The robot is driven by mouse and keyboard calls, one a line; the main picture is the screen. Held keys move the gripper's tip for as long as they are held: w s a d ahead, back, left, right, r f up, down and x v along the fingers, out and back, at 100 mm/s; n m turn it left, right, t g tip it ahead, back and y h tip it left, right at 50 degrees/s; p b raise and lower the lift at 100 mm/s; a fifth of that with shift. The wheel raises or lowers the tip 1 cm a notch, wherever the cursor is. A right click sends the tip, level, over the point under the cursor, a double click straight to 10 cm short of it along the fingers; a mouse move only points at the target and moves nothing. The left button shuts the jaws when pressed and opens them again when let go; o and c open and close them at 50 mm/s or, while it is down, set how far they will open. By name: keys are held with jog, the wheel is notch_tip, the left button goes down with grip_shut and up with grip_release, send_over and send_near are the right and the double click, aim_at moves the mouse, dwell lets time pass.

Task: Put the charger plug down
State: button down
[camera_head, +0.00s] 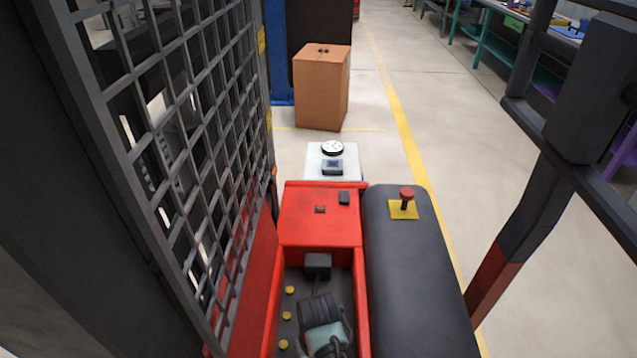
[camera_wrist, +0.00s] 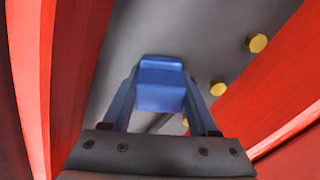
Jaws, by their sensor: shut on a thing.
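The charger plug (camera_wrist: 160,85) is a blue, boxy block in the wrist view. My gripper (camera_wrist: 160,100) is shut on it, with one finger along each side. Below the plug is a grey floor between red walls, and part of that floor is hidden by the plug and fingers. I cannot tell from the wrist view how far the plug is above the floor. In the head view my arm reaches into the red open compartment (camera_head: 273,310). I cannot make out the plug clearly there.
Yellow studs (camera_head: 290,290) line one side of the compartment floor. A small dark box (camera_head: 318,262) shows at its far end. A dark mesh guard (camera_head: 190,140) stands at left. A grey cover (camera_head: 415,270) with a red button (camera_head: 406,193) is at right. A cardboard box (camera_head: 320,88) stands beyond.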

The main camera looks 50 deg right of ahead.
jog(key=shift+f, duration=0.2)
jog(key=shift+c, duration=0.8)
grip_release()
jog(key=shift+r, duration=0.1)
notch_tip(320, 180, up, 13)
jog(key=p, duration=0.1)
jog(key=shift+p, duration=0.4)
jog(key=shift+r, duration=0.1)
